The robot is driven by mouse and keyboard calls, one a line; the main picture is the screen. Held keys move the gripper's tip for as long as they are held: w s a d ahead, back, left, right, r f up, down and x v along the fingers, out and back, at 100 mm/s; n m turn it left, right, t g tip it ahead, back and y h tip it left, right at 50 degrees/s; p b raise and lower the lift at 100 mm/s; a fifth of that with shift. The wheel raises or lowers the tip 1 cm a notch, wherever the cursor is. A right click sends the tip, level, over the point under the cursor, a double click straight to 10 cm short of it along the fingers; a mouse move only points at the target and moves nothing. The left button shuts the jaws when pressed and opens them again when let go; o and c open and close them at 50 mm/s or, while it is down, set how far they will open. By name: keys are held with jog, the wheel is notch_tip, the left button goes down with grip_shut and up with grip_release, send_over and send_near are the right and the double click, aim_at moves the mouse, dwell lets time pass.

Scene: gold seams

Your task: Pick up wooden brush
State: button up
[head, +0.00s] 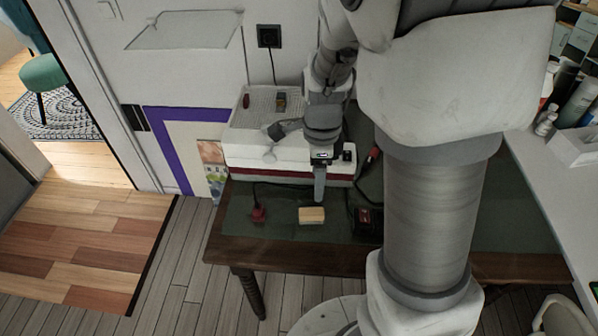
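A small pale wooden block, which looks like the wooden brush (311,215), lies on the dark green top of a wooden table near its front edge. Bristles cannot be made out. My gripper (319,198) points down just behind and above the block, slightly to its right. Only one finger shape shows, so its opening cannot be told. The block seems to rest on the table, and I cannot tell whether the gripper touches it.
A red plug-like item (259,214) with a dark cord lies left of the block. A black and red object (367,222) is to its right. A white box (265,155) stands behind. The table (290,249) has clear room left and in front.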

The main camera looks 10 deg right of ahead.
jog(key=b, duration=0.3)
send_near(312, 212)
jog(key=f, duration=0.5)
jog(key=shift+s+d+f, duration=0.2)
jog(key=shift+s+d, duration=0.05)
jog(key=shift+s, duration=0.15)
jog(key=f, duration=0.1)
jog(key=f+b, duration=0.1)
jog(key=f, duration=0.1)
jog(key=w+f+b, duration=0.1)
jog(key=f, duration=0.1)
jog(key=shift+a+f, duration=0.1)
jog(key=shift+a, duration=0.15)
grip_shut()
